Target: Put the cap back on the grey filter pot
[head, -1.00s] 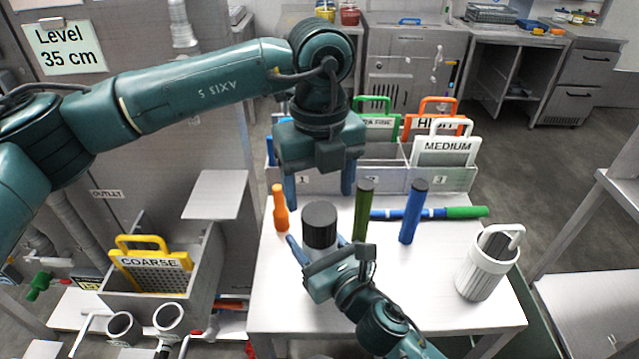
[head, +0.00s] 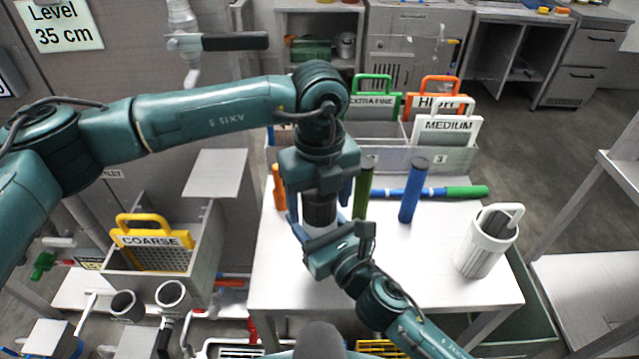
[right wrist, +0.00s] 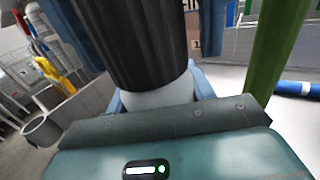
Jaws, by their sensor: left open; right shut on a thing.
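The grey filter pot (head: 318,226) stands upright near the table's left part. It is mostly hidden in the head view; its pale body shows in the right wrist view (right wrist: 158,96). A dark ribbed cap (head: 319,209) sits on top of it, also large in the right wrist view (right wrist: 130,45). I cannot tell whether it is fully seated. My right gripper (head: 323,232) is shut on the pale pot body from the near side. My left gripper (head: 322,192) points down over the cap, its open blue fingers on either side of it.
On the white table (head: 400,290), an orange bottle (head: 278,187), a green cylinder (head: 362,195) and a blue cylinder (head: 411,192) stand close by. A blue-green tube (head: 460,191) lies behind. A white ribbed container (head: 487,243) stands right. Labelled racks line the back. The table's front is clear.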

